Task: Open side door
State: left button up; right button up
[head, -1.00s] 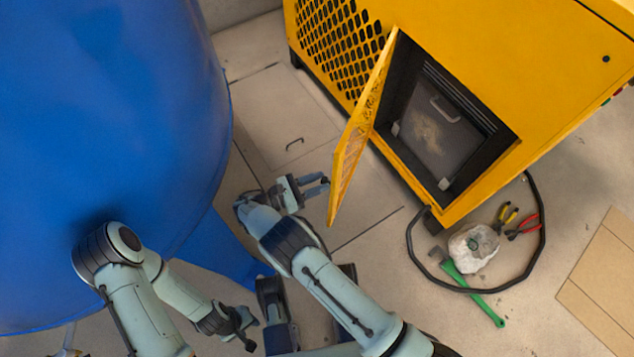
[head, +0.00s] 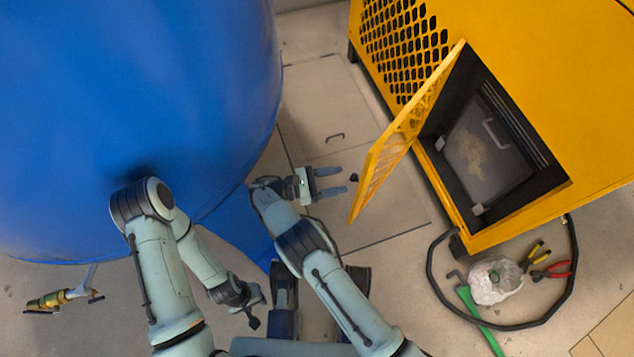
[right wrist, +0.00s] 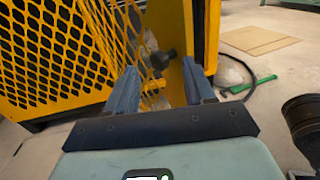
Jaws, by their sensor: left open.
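The side door (head: 405,130) is a yellow mesh panel standing ajar on the yellow cabinet (head: 535,95), with the dark opening (head: 490,145) behind it. A small dark knob (head: 353,177) shows near the door's free edge. My right gripper (head: 335,181) is open and empty, its fingers pointing at the knob with a small gap. In the right wrist view the knob (right wrist: 162,60) lies just beyond and between the two fingertips (right wrist: 160,82). My left gripper (head: 252,305) is open and empty, low beside the blue tank and far from the door.
The large blue tank (head: 130,110) fills the left side. A black hose (head: 440,295) curls on the floor by the cabinet, around a white lump (head: 494,280) and pliers (head: 550,268). A green-handled tool (head: 480,320) lies there.

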jog(key=v, duration=0.6)
jog(key=shift+s+a, duration=0.25)
